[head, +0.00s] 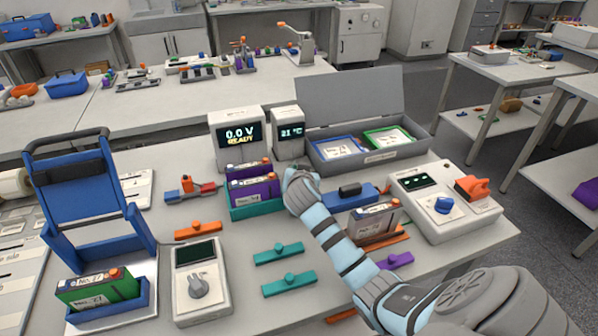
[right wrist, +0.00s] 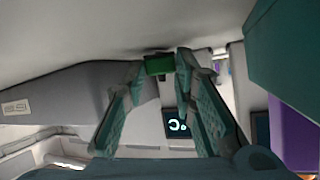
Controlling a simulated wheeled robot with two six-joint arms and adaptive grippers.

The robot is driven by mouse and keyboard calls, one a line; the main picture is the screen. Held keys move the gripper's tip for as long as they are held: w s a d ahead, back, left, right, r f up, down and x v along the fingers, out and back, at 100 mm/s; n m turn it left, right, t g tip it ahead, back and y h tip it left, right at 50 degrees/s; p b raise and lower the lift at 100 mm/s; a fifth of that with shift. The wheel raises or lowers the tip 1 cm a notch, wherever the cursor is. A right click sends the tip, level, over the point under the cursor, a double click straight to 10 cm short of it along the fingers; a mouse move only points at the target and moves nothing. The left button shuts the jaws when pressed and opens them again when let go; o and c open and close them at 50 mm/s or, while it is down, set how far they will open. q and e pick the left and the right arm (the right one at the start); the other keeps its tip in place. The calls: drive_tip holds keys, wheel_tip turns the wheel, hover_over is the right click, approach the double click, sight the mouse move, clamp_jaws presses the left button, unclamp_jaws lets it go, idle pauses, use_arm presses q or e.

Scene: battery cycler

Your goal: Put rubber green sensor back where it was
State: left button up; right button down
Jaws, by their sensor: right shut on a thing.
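A small green block, which looks like the rubber green sensor (right wrist: 158,65), is between the fingertips of my right gripper (right wrist: 160,68) in the right wrist view. The gripper is shut on it. In the head view my right arm reaches to the middle of the bench, beside the teal tray (head: 257,209) with purple battery packs. The fingers and the sensor are hidden there behind my own wrist. A small temperature display (head: 291,132) reading 21 °C stands just behind the wrist; a dark screen (right wrist: 178,123) shows below the fingertips in the wrist view. My left gripper is not in view.
A larger 0.0 V READY display (head: 240,134) stands left of the small one. An open grey box (head: 362,155) with blue and green trays is behind. A white unit (head: 441,207) with a blue knob is right. Teal clips (head: 289,283) lie in front.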

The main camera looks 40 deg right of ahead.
drive_tip(key=shift+f, duration=0.2)
drive_tip(key=c, duration=1.3)
unclamp_jaws()
drive_tip(key=shift+r, duration=0.1)
drive_tip(key=shift+r, duration=0.35)
drive_tip(key=p+v, duration=0.3)
drive_tip(key=v, duration=0.8)
drive_tip(key=shift+a+r, duration=0.1)
drive_tip(key=shift+r, duration=0.15)
drive_tip(key=shift+s+a+r, duration=0.15)
drive_tip(key=shift+s+a, duration=0.05)
drive_tip(key=shift+s, duration=0.2)
